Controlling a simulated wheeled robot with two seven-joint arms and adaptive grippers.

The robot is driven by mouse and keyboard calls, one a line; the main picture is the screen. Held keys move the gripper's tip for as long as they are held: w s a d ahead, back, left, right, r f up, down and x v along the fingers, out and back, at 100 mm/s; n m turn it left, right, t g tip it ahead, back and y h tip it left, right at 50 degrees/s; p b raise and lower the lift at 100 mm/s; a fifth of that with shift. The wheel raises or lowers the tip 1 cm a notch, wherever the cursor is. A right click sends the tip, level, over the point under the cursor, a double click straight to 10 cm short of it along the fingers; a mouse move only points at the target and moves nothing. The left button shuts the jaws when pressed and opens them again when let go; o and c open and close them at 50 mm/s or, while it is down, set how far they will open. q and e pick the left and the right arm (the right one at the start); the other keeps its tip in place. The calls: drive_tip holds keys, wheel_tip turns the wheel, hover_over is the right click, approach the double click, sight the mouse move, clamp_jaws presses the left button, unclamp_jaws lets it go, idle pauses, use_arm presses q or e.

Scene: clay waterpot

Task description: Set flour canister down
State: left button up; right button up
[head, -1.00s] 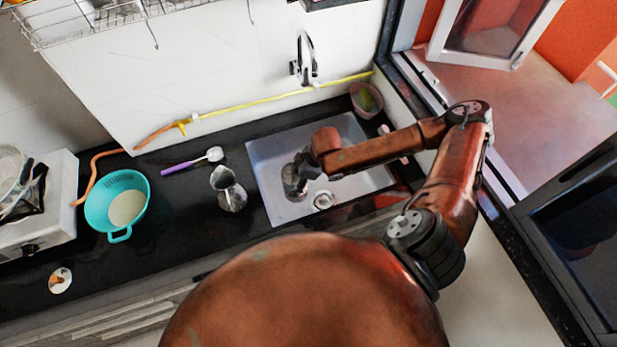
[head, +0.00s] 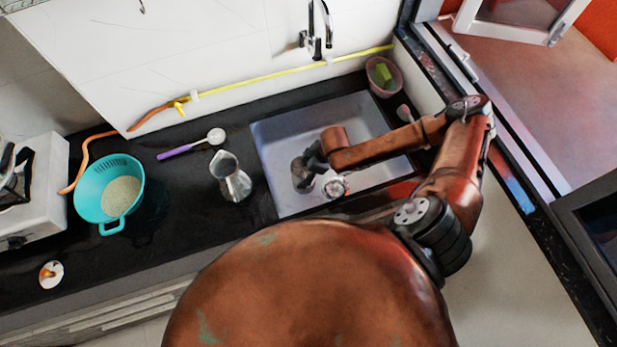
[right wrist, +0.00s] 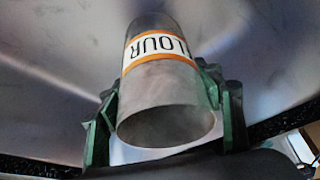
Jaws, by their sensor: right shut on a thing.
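The flour canister (right wrist: 165,95) is a grey metal cylinder with a white label (right wrist: 157,47) between orange bands, lettered "LOUR" where it shows. In the right wrist view it sits between the green-edged fingers of my right gripper (right wrist: 168,108), which is shut on it. In the head view my right gripper (head: 304,172) is over the left part of the sink basin (head: 275,142). The canister cannot be made out there, and whether it touches the basin floor cannot be told. My left gripper is not in view.
A metal pot (head: 232,183) stands on the black counter left of the sink, near a purple-handled spoon (head: 185,150). A teal colander (head: 97,180) is farther left. The faucet (head: 316,45) is behind the sink; a pink bowl (head: 393,84) is in the back right corner.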

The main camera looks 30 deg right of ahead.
sight(303, 176)
drive_tip(key=shift+w+a+f, duration=0.1)
drive_tip(key=shift+w+f, duration=0.2)
drive_tip(key=shift+f, duration=0.35)
wheel_tip(303, 176, down, 3)
drive_tip(key=shift+s+r+b, duration=0.1)
drive_tip(key=shift+b, duration=0.3)
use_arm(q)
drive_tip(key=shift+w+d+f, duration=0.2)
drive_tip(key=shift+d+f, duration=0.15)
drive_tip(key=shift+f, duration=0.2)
use_arm(e)
drive_tip(key=shift+f, duration=0.25)
drive_tip(key=o, duration=1.5)
drive_tip(key=shift+f, duration=0.1)
drive_tip(key=o, duration=0.4)
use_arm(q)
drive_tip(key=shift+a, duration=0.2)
use_arm(e)
drive_tip(key=shift+o, duration=0.2)
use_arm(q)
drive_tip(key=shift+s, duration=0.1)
